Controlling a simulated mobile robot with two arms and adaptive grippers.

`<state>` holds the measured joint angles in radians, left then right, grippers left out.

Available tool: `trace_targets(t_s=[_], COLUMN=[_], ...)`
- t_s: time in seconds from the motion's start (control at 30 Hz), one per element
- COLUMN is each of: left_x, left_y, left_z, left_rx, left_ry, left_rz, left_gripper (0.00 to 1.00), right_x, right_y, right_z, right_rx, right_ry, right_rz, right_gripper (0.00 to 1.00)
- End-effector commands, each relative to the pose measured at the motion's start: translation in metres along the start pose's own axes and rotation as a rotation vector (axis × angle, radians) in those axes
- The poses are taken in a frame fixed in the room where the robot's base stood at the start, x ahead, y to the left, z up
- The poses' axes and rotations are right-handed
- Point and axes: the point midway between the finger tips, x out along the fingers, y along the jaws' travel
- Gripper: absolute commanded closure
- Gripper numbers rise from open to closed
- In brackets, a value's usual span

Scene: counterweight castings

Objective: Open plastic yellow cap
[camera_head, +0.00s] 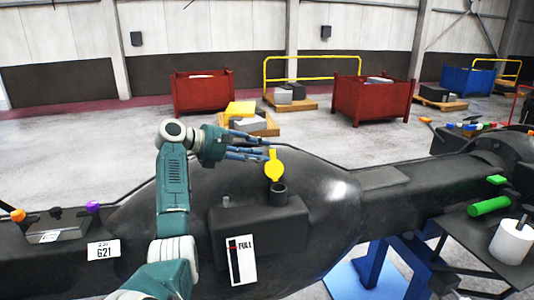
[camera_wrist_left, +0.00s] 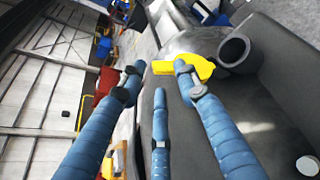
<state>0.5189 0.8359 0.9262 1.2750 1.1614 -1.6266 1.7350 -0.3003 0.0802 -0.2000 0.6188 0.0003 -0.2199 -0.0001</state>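The yellow cap (camera_head: 274,166) stands tilted up at the black filler neck (camera_head: 279,190) on the large dark casting. In the left wrist view the yellow cap (camera_wrist_left: 205,66) lies beside the round, hollow-looking mouth of the neck (camera_wrist_left: 234,50) and does not cover it. My left gripper (camera_head: 265,149) reaches in from the left, its blue fingers at the cap's upper end. In the left wrist view the fingers of my left gripper (camera_wrist_left: 157,80) are spread apart. One fingertip overlaps the cap; I cannot tell whether it touches. My right gripper is not in view.
The dark casting (camera_head: 320,210) fills the front, with a FULL gauge label (camera_head: 242,260) and a G21 label (camera_head: 104,251). A side tray at right holds a green cylinder (camera_head: 489,207) and a white roll (camera_head: 511,242). Red bins (camera_head: 203,95) stand on the floor behind.

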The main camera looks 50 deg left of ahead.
Motion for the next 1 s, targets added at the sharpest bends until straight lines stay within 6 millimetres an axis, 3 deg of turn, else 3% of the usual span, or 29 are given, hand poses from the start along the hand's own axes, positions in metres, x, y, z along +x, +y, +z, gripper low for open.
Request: trace_targets(t_s=[0.2, 0.4, 1.0], left_x=[-0.049, -0.077, -0.085], left_y=[0.0, 0.0, -0.001], left_z=[0.0, 0.0, 0.0], left_rx=[0.002, 0.0, 0.001], left_ry=[0.002, 0.002, 0.001], left_rz=[0.002, 0.0, -0.001], left_gripper=[0.68, 0.68, 0.68], right_x=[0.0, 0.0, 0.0], right_y=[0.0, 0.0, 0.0], right_z=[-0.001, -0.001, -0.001], right_rx=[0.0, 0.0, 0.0], right_ry=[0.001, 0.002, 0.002], right_rz=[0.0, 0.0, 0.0], right_gripper=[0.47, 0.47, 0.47])
